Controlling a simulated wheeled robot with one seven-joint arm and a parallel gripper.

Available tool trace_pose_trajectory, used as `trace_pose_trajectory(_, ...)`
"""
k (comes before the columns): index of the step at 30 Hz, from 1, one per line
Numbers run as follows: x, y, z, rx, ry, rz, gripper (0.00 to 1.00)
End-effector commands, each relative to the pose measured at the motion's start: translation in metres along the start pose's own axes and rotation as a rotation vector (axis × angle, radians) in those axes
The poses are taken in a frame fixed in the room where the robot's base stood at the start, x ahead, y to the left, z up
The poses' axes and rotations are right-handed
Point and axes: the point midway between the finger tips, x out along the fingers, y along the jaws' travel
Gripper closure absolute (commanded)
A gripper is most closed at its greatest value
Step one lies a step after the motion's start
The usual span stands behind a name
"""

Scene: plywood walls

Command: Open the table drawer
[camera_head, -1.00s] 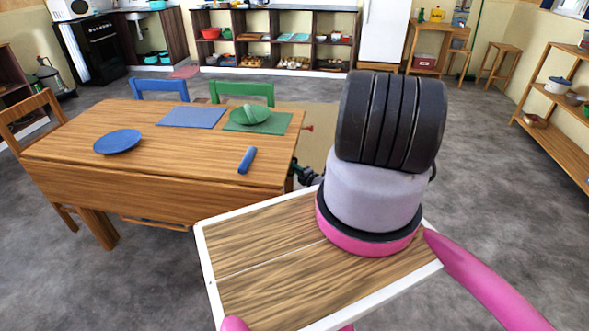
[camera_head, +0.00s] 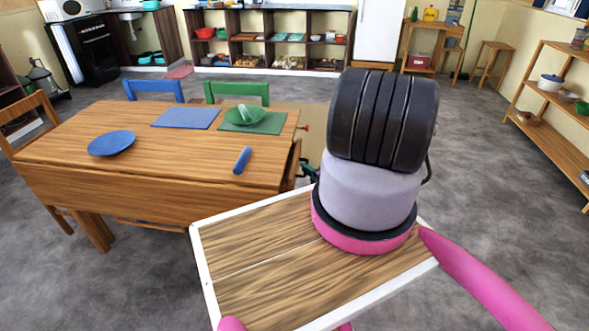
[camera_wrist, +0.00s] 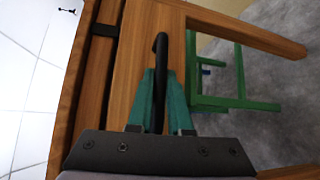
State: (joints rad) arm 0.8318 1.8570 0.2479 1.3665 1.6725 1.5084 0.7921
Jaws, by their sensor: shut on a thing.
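The wooden table (camera_head: 70,140) stands at the left in the head view. Its drawer (camera_head: 294,163) is at the table's right end and seems to stand slightly out from it, partly hidden by my arm. In the wrist view the drawer's wooden front (camera_wrist: 128,75) runs up the picture with a black bar handle (camera_wrist: 160,44) on it. My gripper (camera_wrist: 160,80) has its two teal fingers closed on either side of this handle. In the head view the gripper (camera_head: 309,171) shows only in part beside the table end.
A blue plate (camera_head: 111,143), a blue mat (camera_head: 187,118), a green bowl (camera_head: 238,117) on a green mat and a blue cylinder (camera_head: 242,160) lie on the tabletop. A green chair (camera_head: 237,91) stands behind the table. The grey floor to the right is clear up to the shelf (camera_head: 545,130).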

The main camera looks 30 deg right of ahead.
Motion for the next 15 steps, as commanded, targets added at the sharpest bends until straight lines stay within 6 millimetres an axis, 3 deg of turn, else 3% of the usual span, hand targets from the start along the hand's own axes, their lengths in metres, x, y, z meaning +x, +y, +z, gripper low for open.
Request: trace_pose_trajectory(15,-0.102,-0.029,0.101,-0.001,-0.003,-0.002,1.0)
